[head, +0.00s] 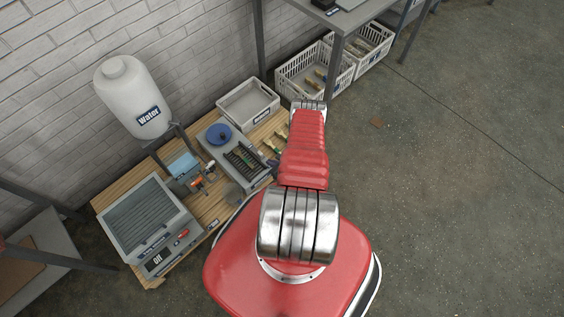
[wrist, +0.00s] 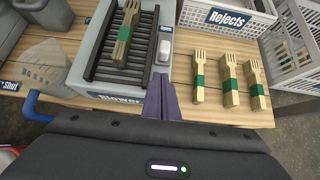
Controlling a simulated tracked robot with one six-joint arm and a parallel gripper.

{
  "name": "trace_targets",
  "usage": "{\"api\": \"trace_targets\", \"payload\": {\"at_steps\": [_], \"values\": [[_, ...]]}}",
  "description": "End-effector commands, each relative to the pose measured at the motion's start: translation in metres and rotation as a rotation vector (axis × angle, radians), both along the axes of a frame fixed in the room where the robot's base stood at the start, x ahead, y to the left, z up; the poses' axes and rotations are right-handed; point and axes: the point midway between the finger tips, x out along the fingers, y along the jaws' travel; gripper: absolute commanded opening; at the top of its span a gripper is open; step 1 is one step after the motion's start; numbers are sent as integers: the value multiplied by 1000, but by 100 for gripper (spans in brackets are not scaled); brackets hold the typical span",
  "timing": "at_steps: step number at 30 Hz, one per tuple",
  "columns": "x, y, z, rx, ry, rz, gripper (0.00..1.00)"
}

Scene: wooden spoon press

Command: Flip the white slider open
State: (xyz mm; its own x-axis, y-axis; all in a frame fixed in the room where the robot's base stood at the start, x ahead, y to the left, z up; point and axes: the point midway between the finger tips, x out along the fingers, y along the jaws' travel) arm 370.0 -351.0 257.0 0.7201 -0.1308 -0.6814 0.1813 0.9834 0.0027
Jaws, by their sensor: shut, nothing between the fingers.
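The white slider (wrist: 165,48) shows in the wrist view as a small pale block in a light strip on the right side of the grey machine labelled "Blower" (wrist: 85,85). My gripper (wrist: 162,82) has its dark fingers together, with nothing between them. The fingertips are at the machine's front right edge, just below the slider in the picture. I cannot tell whether they touch the machine. A banded bundle of wooden forks (wrist: 124,40) lies on the dark slatted rack beside the slider. In the head view the blower machine (head: 212,150) shows, but my arm hides the gripper.
Several green-banded fork bundles (wrist: 230,80) lie on the wooden table right of the fingers. The Rejects bin (wrist: 230,18) stands behind them, with a white crate (wrist: 293,45) at right. A blue handle (wrist: 33,107) and a clear hood (wrist: 45,68) are at left.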

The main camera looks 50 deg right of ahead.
Motion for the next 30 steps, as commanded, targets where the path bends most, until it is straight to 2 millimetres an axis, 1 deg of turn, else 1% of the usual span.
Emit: {"api": "trace_targets", "payload": {"at_steps": [1,3,21,25,30], "values": [[-5,-2,6,-1,-1,-5,0],[-10,-1,12,-2,-2,-4,0],[-62,10,62,-1,-1,-1,0],[-66,12,67,-1,-1,2,0],[-67,13,67,-1,-1,4,0]]}}
